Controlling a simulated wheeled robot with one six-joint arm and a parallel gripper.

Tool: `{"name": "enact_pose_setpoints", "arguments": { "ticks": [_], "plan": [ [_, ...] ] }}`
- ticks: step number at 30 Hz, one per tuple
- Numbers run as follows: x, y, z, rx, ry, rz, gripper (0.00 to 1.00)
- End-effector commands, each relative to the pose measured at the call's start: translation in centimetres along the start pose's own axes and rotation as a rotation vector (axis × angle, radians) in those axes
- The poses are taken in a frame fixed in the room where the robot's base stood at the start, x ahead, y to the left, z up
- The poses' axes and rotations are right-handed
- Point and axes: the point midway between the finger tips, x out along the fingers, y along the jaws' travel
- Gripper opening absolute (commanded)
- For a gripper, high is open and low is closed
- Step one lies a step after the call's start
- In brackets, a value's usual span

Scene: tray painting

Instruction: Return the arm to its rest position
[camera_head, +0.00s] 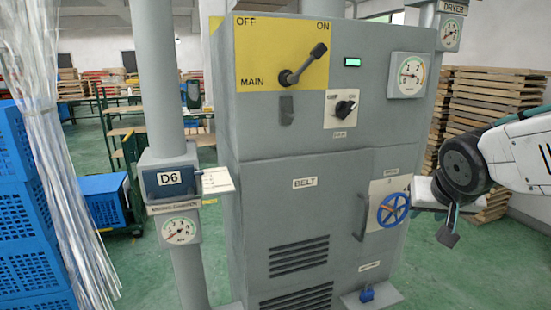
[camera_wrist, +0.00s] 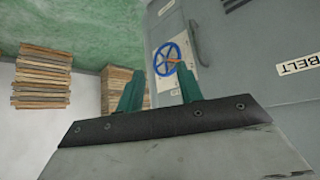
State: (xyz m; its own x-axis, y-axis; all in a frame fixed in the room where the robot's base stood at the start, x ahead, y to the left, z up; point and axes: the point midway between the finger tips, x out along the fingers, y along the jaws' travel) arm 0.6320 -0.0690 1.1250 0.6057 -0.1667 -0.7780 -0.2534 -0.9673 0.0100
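My gripper (camera_wrist: 160,72) shows in the wrist view as two green fingers standing apart, with nothing held between them. The blue handwheel (camera_wrist: 167,58) on the grey cabinet appears beyond the gap between the fingers, apart from them. In the head view my arm is at the right edge, bent, with its end beside the right side of the cabinet (camera_head: 262,190). The blue handwheel (camera_head: 393,209) is to the left of the arm's end there. The fingers cannot be made out clearly in the head view.
The cabinet carries a main lever (camera_head: 303,64), a black knob (camera_head: 345,108) and a gauge (camera_head: 411,75). A blue padlock (camera_head: 367,293) is low at front. A D6 post (camera_head: 158,70) and blue crates (camera_head: 25,200) stand left. Stacked wooden trays (camera_head: 490,95) are behind my arm.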

Motion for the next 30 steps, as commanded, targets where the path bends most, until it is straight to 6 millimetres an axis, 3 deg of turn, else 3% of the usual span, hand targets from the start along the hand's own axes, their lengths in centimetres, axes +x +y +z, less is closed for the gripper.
{"name": "enact_pose_setpoints", "arguments": {
  "ticks": [6,9,12,18,30],
  "plan": [
    [-5.1,1.8,10.9,-0.173,-0.39,0.011,0.36],
    [-8.2,1.8,15.4,-0.233,-0.539,-0.043,0.36],
    [-10.4,1.6,18.2,-0.245,-0.608,-0.091,0.36],
    [-11.4,1.7,18.5,-0.235,-0.566,-0.107,0.36],
    [-11.5,1.6,18.4,-0.235,-0.56,-0.107,0.36]
  ]
}}
